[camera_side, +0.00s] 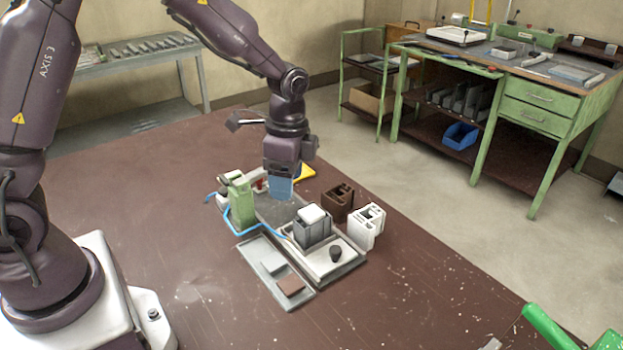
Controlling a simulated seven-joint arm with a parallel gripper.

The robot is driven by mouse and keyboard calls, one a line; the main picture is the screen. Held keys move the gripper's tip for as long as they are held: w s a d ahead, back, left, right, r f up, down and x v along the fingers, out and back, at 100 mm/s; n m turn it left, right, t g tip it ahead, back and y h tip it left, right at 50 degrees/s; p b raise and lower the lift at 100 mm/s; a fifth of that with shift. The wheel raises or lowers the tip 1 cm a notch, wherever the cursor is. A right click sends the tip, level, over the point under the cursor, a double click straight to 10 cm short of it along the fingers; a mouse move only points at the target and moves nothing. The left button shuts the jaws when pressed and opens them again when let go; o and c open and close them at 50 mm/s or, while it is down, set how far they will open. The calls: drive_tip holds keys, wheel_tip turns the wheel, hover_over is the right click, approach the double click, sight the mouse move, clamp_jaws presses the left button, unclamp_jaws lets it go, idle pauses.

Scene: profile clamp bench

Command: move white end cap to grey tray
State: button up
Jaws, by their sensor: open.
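A white end cap (313,213) sits on top of an upright dark grey profile piece (312,233). The grey tray (299,301) is a long shallow tray lying in front and to the left of that profile. In it lie a light grey flat piece (272,264) and a brown flat piece (290,285). My gripper (281,190) points down behind and to the left of the white cap, apart from it. It is open, with blue at its end; the gap between its fingers is hard to see.
The profile stands on a pale plate (346,268) with a black knob (335,254). A green block (241,201) with a blue hose stands at left. A brown profile (338,202) and a white profile (367,226) stand at right. The brown table's front is clear.

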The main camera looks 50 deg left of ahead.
sight(312, 212)
drive_tip(key=w+f+m, duration=0.3)
drive_tip(key=m, duration=0.1)
drive_tip(key=shift+w+f, duration=0.35)
drive_tip(key=shift+w+r+m, duration=0.3)
drive_tip(key=shift+w+m, duration=0.4)
drive_tip(key=shift+m, duration=0.3)
drive_tip(key=shift+w+r+m+t, duration=0.15)
drive_tip(key=shift+w+m+t, duration=0.15)
drive_tip(key=shift+m, duration=0.9)
drive_tip(key=shift+s+f, duration=0.1)
drive_tip(key=shift+f, duration=3.4)
drive_tip(key=shift+c, duration=0.2)
drive_tip(key=c, duration=0.6)
drive_tip(key=shift+r, duration=0.15)
